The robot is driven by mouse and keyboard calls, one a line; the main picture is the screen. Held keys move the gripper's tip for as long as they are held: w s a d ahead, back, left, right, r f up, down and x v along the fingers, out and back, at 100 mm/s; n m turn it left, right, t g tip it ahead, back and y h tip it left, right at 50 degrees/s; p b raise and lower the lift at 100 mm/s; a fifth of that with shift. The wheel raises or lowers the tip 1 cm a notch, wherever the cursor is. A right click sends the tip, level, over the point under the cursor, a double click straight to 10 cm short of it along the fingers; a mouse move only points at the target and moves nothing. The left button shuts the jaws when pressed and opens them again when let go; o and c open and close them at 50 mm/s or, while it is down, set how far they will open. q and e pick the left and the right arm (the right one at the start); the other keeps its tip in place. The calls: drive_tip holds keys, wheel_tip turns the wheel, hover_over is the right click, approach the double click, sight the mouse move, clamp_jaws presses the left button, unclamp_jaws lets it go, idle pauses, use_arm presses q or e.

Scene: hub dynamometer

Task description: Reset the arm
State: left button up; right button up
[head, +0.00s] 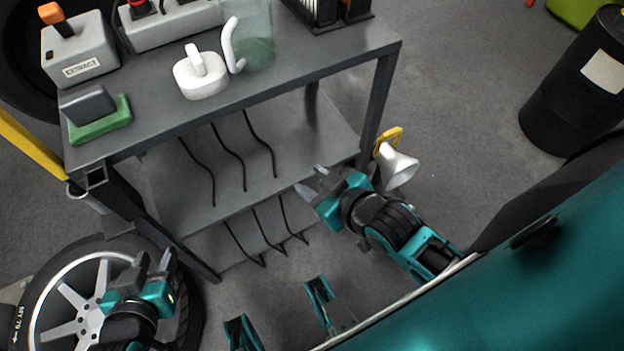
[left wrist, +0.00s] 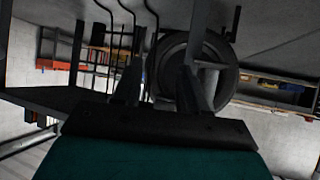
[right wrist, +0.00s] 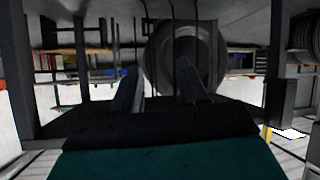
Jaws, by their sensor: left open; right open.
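My left gripper (head: 154,262) is open and empty at the lower left of the head view, in front of the tyre and spoked wheel. Its two dark fingers also show in the left wrist view (left wrist: 165,85), apart with nothing between them. My right gripper (head: 309,181) is open and empty beside the right front part of the grey table. Its fingers show apart in the right wrist view (right wrist: 160,80), with nothing held. Both grippers are below the level of the table top and clear of the objects on it.
A wheel (head: 75,300) lies at lower left.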

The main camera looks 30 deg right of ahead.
use_arm(q)
drive_tip(key=shift+s, duration=0.15)
use_arm(e)
drive_tip(key=shift+s+a+f+m+g, duration=0.3)
drive_tip(key=shift+s+a+f+m, duration=0.3)
drive_tip(key=shift+a+f+m, duration=0.1)
drive_tip(key=shift+r, duration=0.1)
use_arm(q)
wheel_tip(320, 180, up, 6)
drive_tip(key=s+a+y+p, duration=0.1)
drive_tip(key=a+p, duration=0.2)
drive_tip(key=p, duration=0.7)
drive_tip(key=shift+s, duration=0.25)
use_arm(e)
drive_tip(key=s+d+r, duration=0.1)
drive_tip(key=d+r, duration=0.2)
drive_tip(key=r, duration=0.3)
drive_tip(key=shift+s+h, duration=0.2)
drive_tip(key=shift+h, duration=0.1)
use_arm(q)
drive_tip(key=shift+f, duration=0.1)
